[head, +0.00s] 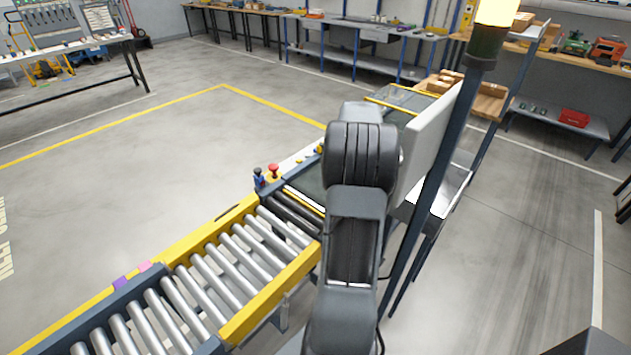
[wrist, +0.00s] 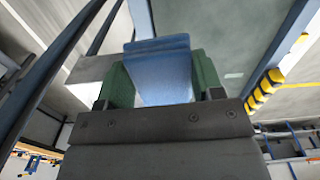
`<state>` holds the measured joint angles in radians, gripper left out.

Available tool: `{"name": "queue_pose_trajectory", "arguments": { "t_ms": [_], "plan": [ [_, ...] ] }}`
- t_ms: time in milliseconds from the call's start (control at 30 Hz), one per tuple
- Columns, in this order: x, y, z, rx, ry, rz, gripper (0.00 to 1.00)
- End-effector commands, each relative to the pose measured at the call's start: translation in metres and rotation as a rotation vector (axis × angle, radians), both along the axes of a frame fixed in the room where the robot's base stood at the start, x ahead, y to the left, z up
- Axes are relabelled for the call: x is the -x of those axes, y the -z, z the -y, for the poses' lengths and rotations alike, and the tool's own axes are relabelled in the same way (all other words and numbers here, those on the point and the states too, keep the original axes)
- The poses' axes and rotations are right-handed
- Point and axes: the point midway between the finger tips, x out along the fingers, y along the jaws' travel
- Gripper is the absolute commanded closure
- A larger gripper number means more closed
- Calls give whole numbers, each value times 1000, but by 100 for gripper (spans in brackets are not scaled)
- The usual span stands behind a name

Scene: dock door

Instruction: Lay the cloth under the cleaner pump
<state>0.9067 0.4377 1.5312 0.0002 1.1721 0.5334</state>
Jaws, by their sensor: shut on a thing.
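My gripper (wrist: 162,66) shows in the wrist view with its two green fingers shut on a blue folded block-like thing, which looks like the cloth (wrist: 165,78). The cloth sits between the fingers, raised in the air, with its near face towards the camera. In the head view my own arm hides the gripper and the cloth. I cannot make out the cleaner pump for sure in either view. A small blue item with a dark top (head: 258,178) stands at the conveyor's edge, too small to identify.
A roller conveyor (head: 225,262) with yellow rails runs from lower left to a dark belt section. A red button (head: 273,171) sits on its edge. A dark post with a lamp (head: 487,40) and a pale panel (head: 432,125) stand right of my arm. Open floor (head: 130,185) lies left.

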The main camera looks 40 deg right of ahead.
Motion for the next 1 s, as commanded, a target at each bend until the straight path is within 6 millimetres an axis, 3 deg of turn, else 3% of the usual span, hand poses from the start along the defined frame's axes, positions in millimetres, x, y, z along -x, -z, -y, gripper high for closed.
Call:
{"name": "queue_pose_trajectory", "arguments": {
  "t_ms": [167,400,500,733,1000],
  "plan": [
    [-19,9,6,-2,52,-1,66],
    [-84,36,-4,-2,40,-1,66],
    [-101,54,-6,-3,40,-3,66],
    [-125,84,-7,-2,43,-1,66],
    [-133,94,-6,0,45,0,66]
  ]
}}
